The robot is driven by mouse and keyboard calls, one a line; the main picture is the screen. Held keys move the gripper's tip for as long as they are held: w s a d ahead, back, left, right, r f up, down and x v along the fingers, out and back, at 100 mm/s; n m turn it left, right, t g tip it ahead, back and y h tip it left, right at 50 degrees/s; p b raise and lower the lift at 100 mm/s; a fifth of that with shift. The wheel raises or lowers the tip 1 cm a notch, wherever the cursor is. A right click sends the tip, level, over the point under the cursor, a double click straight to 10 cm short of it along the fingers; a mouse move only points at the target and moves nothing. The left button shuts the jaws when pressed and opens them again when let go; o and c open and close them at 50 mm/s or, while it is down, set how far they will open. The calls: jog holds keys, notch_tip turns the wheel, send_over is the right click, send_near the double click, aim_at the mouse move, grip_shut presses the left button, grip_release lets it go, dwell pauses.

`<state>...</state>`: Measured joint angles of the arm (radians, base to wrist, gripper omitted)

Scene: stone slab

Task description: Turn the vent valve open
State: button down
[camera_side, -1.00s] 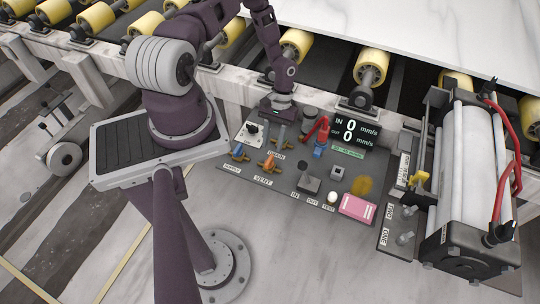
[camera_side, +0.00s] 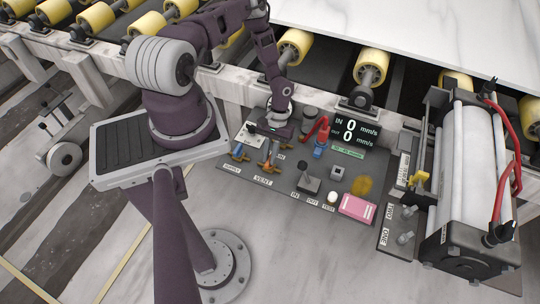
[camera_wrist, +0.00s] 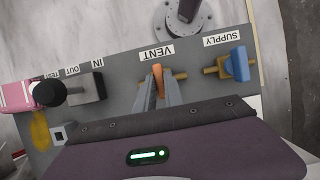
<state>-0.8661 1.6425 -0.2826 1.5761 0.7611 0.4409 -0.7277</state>
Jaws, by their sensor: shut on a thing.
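The vent valve has an orange handle (camera_side: 266,163) on a brass body, behind the VENT label (camera_side: 263,181) on the dark control panel. In the wrist view the orange handle (camera_wrist: 157,74) stands across its brass pipe, between the tips of my gripper (camera_wrist: 162,92). My gripper (camera_side: 271,154) reaches down from behind, its fingers shut on the handle. The fingers and gripper body hide part of the valve.
The blue-handled supply valve (camera_wrist: 239,64) is close beside it. A black-knobbed lever (camera_side: 308,183), a pink box (camera_side: 357,207) and a display (camera_side: 352,130) reading IN 0 and OUT 0 share the panel. A large cylinder unit (camera_side: 470,180) stands at the right.

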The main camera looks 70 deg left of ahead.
jog(key=m+g+y, duration=0.1)
jog(key=m, duration=0.3)
jog(key=shift+w+d+m, duration=0.1)
jog(key=shift+m, duration=0.2)
jog(key=m+y, duration=0.2)
jog(key=m, duration=0.2)
jog(key=shift+d+m, duration=0.1)
jog(key=shift+m, duration=0.2)
jog(key=m+y, duration=0.2)
jog(key=m, duration=0.2)
jog(key=shift+d, duration=0.15)
jog(key=shift+m+t+y, duration=0.5)
jog(key=shift+m+y, duration=0.2)
jog(key=shift+m, duration=1.6)
jog(key=c, duration=1.4)
grip_release()
jog(key=shift+c, duration=0.2)
